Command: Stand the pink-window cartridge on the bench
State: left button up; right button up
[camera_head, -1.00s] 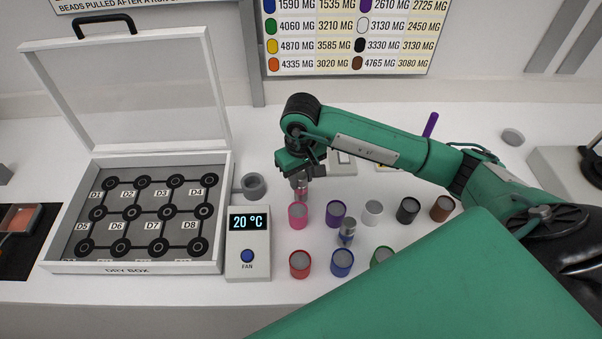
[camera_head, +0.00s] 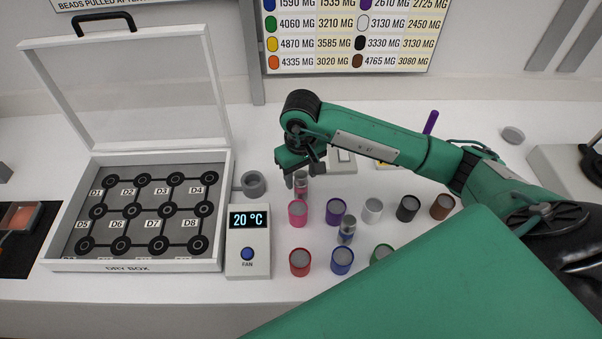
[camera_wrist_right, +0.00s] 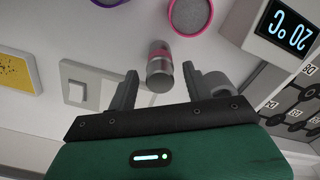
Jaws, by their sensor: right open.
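The pink-window cartridge (camera_head: 301,186) is a small metallic cylinder with a pinkish band. It stands upright on the bench (camera_head: 260,140) just behind the pink jar (camera_head: 298,215). My right gripper (camera_head: 302,177) is open, its fingers on either side of the cartridge. In the right wrist view the cartridge (camera_wrist_right: 159,70) shows between the two spread fingertips (camera_wrist_right: 160,74), with a gap on each side. My left gripper is not in view.
Purple (camera_head: 335,212), white (camera_head: 373,211), red (camera_head: 300,263) and blue (camera_head: 341,263) jars stand close by. Another cartridge (camera_head: 347,230) stands among them. The fan box (camera_head: 248,240), a grey ring (camera_head: 253,185) and the open dry box (camera_head: 228,200) are to the left.

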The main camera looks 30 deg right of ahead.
notch_tip(320, 180, up, 10)
jog(key=b, duration=0.3)
jog(key=shift+f, duration=0.25)
jog(key=shift+r, duration=1.05)
